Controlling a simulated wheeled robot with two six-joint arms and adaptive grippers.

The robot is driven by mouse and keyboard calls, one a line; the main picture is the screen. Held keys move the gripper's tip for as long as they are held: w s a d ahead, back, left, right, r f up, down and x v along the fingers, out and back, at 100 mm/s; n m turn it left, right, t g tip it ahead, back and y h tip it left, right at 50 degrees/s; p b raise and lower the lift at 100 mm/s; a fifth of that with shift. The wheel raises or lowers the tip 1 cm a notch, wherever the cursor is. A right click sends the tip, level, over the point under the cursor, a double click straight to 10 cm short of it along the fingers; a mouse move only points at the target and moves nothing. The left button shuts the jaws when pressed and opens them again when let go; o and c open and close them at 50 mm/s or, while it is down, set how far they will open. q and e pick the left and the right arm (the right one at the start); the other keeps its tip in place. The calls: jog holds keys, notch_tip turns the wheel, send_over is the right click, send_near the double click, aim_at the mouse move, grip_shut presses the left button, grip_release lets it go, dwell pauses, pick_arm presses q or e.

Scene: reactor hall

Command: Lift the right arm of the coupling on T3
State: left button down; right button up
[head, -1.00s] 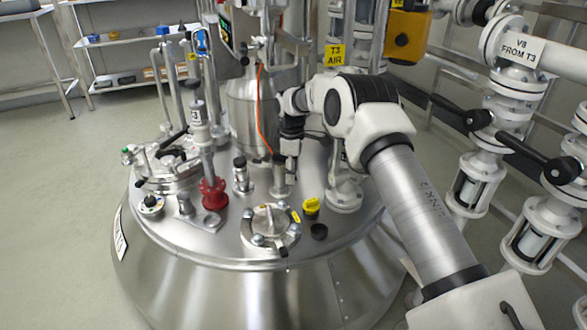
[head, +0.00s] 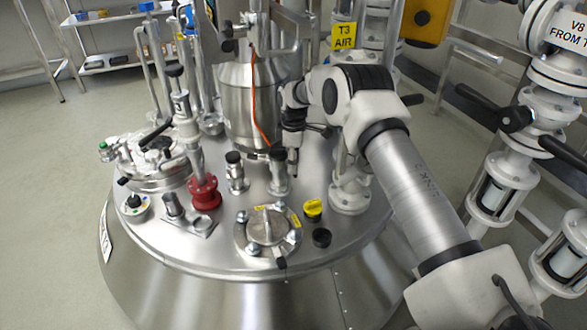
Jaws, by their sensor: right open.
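T3 is the big steel vessel (head: 235,300) with several fittings on its domed lid. A short metal fitting with a black top (head: 278,175), which looks like the coupling, stands upright near the middle of the lid. Its arms are too small to make out. My right gripper (head: 293,168) points down close at this fitting's right side. Its jaws are open, with nothing seen between them. I cannot tell whether a finger touches the fitting. My left gripper is not in view.
A similar black-topped fitting (head: 236,172) stands to the left, beside a red flange (head: 204,192). A round clamped cover (head: 267,230) and a yellow cap (head: 313,209) lie in front. A steel cylinder (head: 248,105) with an orange cable rises behind. White pipework (head: 505,170) stands right.

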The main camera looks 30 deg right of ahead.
jog(key=shift+f, duration=0.95)
grip_shut()
jog(key=shift+r+g+h+p, duration=0.3)
jog(key=shift+r+h+p, duration=0.1)
jog(key=shift+p, duration=0.6)
jog(key=shift+s+f, duration=0.1)
jog(key=shift+f, duration=0.15)
grip_release()
notch_tip(320, 180, up, 12)
jog(key=w+a, duration=0.1)
